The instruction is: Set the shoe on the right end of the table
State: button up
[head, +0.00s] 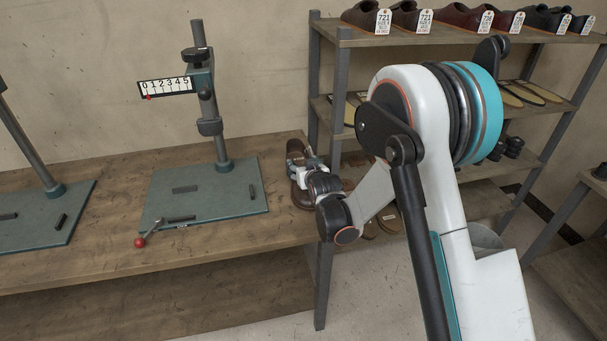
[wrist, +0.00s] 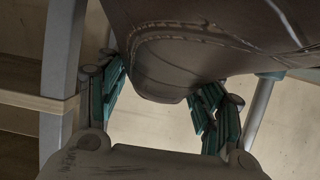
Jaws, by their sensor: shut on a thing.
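The brown shoe (wrist: 195,50) fills the top of the wrist view, with its stitched, rounded end between the teal finger pads. My gripper (wrist: 160,92) is shut on it, one finger on each side. In the head view, my gripper (head: 307,172) is over the right end of the wooden table (head: 105,262). Brown parts of the shoe (head: 297,147) show behind and below the fingers. My gripper and wrist hide much of it. I cannot tell whether the shoe touches the tabletop.
A green-based stand (head: 215,205) with a number scale (head: 165,87) and a red-knobbed lever (head: 141,242) is left of my gripper. Another stand (head: 40,215) is at the far left. A shelf rack (head: 440,38) with tagged shoes stands behind my arm.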

notch_tip(320, 180, down, 2)
jog(key=shift+r, duration=0.1)
jog(key=o, duration=1.4)
jog(key=shift+c, duration=0.2)
jog(key=shift+s, duration=0.1)
jog(key=p+v, duration=0.3)
jog(key=v, duration=0.9)
